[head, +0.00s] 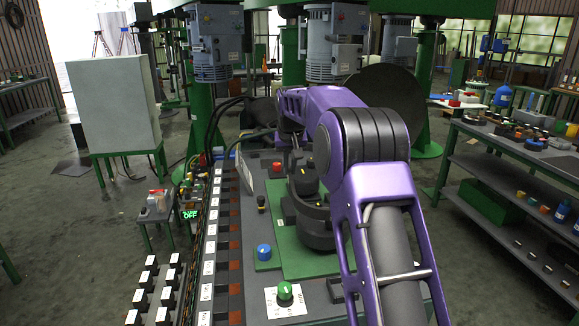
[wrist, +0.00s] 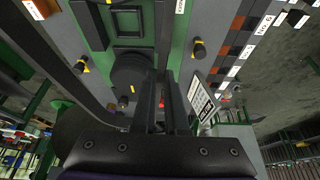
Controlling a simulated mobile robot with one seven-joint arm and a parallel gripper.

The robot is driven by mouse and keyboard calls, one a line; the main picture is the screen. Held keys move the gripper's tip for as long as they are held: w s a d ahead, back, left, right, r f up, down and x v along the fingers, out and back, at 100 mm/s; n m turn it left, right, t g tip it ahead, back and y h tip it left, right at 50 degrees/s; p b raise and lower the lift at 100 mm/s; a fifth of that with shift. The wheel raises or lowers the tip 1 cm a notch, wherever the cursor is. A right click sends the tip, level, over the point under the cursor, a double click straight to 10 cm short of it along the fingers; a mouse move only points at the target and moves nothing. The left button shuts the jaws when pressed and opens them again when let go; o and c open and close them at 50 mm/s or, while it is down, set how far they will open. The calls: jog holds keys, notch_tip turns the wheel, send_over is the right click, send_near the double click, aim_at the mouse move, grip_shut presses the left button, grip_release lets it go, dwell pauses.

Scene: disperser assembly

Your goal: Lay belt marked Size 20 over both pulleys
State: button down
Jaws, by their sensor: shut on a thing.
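My gripper (wrist: 162,80) shows in the wrist view, its two dark fingers close together over a green plate (wrist: 182,22). It is shut on a thin dark thing between the fingers, which I take to be the belt. No size mark on it is readable, and most of it is hidden by the fingers. A dark round part that looks like a pulley (wrist: 130,72) lies just left of the fingers. I cannot clearly make out a second pulley. In the head view my purple arm reaches over the bench and the fingers cannot be made out.
A row of dark slots with white size labels (head: 209,268) runs along the bench's left side. A blue knob (head: 264,252) and a green knob (head: 285,291) stand on the bench. Yellow-topped black knobs (wrist: 197,48) flank the round part. A printed card (wrist: 200,97) stands right of the fingers.

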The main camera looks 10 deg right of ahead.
jog(key=shift+f+b, duration=2.35)
jog(key=shift+f, duration=2.6)
jog(key=c, duration=0.9)
grip_release()
jog(key=shift+o, duration=0.2)
jog(key=p+v, duration=0.1)
jog(key=v, duration=1.6)
jog(key=shift+r, duration=0.25)
